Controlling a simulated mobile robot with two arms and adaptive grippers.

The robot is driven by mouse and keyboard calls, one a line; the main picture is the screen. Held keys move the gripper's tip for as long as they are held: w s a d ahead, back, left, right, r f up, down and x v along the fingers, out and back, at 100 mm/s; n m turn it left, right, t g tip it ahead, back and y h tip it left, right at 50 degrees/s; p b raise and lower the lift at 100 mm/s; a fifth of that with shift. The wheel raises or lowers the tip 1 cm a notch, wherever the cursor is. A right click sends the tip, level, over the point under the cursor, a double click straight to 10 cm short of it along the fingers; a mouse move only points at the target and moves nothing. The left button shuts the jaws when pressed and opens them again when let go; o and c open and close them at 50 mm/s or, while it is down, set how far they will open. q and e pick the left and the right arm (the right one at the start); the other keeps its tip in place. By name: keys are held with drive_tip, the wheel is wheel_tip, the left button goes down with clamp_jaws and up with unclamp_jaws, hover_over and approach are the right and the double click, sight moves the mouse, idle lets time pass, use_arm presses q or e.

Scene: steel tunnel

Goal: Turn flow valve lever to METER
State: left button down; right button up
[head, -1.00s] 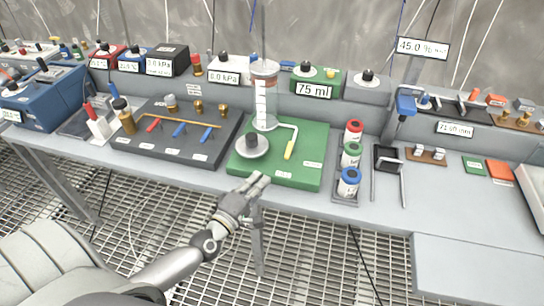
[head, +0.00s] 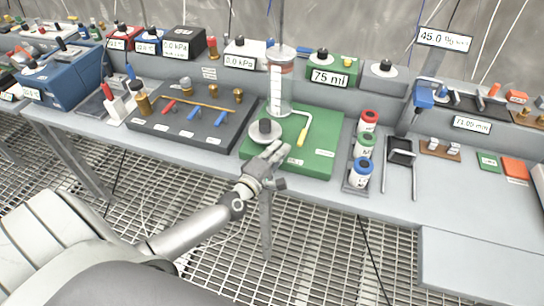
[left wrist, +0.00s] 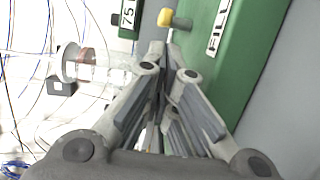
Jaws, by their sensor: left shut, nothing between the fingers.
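The green board (head: 325,165) carries a white bent lever with a yellow handle (head: 302,136), beside a clear cylinder (head: 280,85) and a round grey dial with a black knob (head: 265,130). The handle points toward the board's front. My left gripper (head: 274,150) is shut and empty at the board's front edge, left of and nearer than the handle, apart from it. In the left wrist view a yellow end (left wrist: 165,17) shows beyond the shut fingers (left wrist: 170,70), and a board label (left wrist: 218,28) reads FILL. Other labels are too small to read. My right gripper is out of view.
A dark panel (head: 170,140) with red and blue levers stands left of the board. Right of it, a rack holds bottles with red, green and blue caps (head: 361,172). A 75 ml display (head: 329,78) stands behind. The bench front (head: 320,188) is clear.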

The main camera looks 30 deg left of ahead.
sight(302, 141)
use_arm(q)
drive_tip(key=shift+w, duration=1.7)
